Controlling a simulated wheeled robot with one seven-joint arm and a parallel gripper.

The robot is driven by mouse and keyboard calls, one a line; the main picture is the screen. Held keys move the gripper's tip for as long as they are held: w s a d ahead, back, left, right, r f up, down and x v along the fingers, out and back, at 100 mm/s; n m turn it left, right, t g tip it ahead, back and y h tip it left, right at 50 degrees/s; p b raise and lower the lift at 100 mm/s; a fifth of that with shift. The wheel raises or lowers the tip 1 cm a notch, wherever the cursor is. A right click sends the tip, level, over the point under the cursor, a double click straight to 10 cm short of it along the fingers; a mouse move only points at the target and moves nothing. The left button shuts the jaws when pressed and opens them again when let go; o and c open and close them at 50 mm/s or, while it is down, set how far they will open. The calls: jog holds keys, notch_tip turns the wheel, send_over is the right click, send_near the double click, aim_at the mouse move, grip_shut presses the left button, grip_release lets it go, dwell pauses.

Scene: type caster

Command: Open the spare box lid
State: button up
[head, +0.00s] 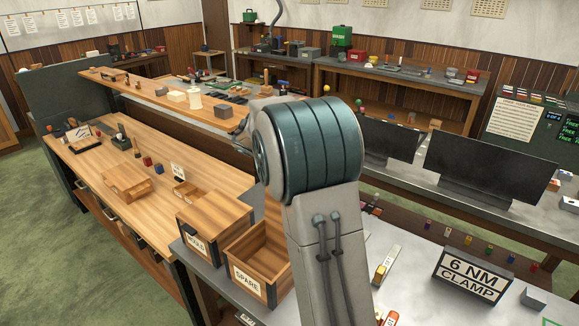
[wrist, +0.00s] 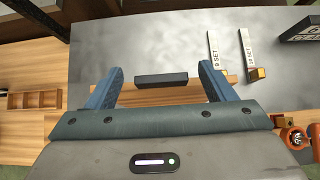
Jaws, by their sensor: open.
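The spare box (head: 247,281) is a wooden box with a white SPARE label, on the grey bench in the head view. Its top is uncovered on the visible side and I see into its inside; my arm hides its right part. In the wrist view my gripper (wrist: 162,72) is open, with blue fingers spread apart. A dark bar (wrist: 162,80) with a strip of wood (wrist: 165,97) below it lies between the fingers, with gaps on both sides. I cannot tell for sure whether these belong to the lid. My gripper is hidden in the head view.
A second labelled wooden box (head: 213,222) stands directly left of the spare box. Two labelled bars (wrist: 214,52) (wrist: 246,50) lie on the grey bench (wrist: 140,45).

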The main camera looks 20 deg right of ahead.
jog(key=b+v, duration=0.2)
jog(key=v, duration=1.2)
jog(key=shift+b, duration=0.35)
jog(key=shift+f, duration=0.15)
